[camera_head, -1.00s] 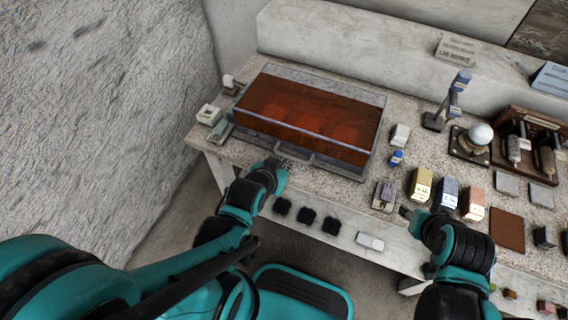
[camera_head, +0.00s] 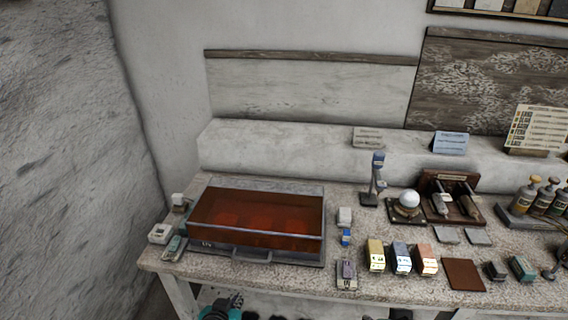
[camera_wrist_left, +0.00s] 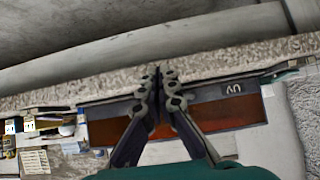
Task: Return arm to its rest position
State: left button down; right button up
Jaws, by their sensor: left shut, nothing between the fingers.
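My left gripper (camera_head: 226,303) shows at the bottom edge of the head view, low in front of the table and below the red-lidded box. Most of my left arm is outside that view. In the left wrist view the two dark fingers of my left gripper (camera_wrist_left: 158,80) meet at their tips, with nothing held between them. The red-lidded box (camera_head: 255,248) sits on the table, shut, with a handle at its front. It also shows in the left wrist view (camera_wrist_left: 232,112), beyond the fingers. My right gripper cannot be made out.
The speckled table (camera_head: 205,263) holds a white sphere (camera_head: 409,198) on a stand, a lamp-like post (camera_head: 376,180), yellow, blue and orange blocks (camera_head: 400,258), and a brown tile (camera_head: 464,275). A rough wall (camera_head: 60,150) rises at the left.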

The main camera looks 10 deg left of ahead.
pick_arm(q)
jog(key=shift+r, duration=0.1)
jog(key=s+r+g, duration=0.3)
jog(key=s+r, duration=0.3)
jog(key=r, duration=0.1)
jog(key=shift+s+a+n, duration=0.25)
jog(key=shift+a+n, duration=0.05)
jog(key=shift+a, duration=0.15)
jog(key=shift+f, duration=0.1)
dwell(1.1)
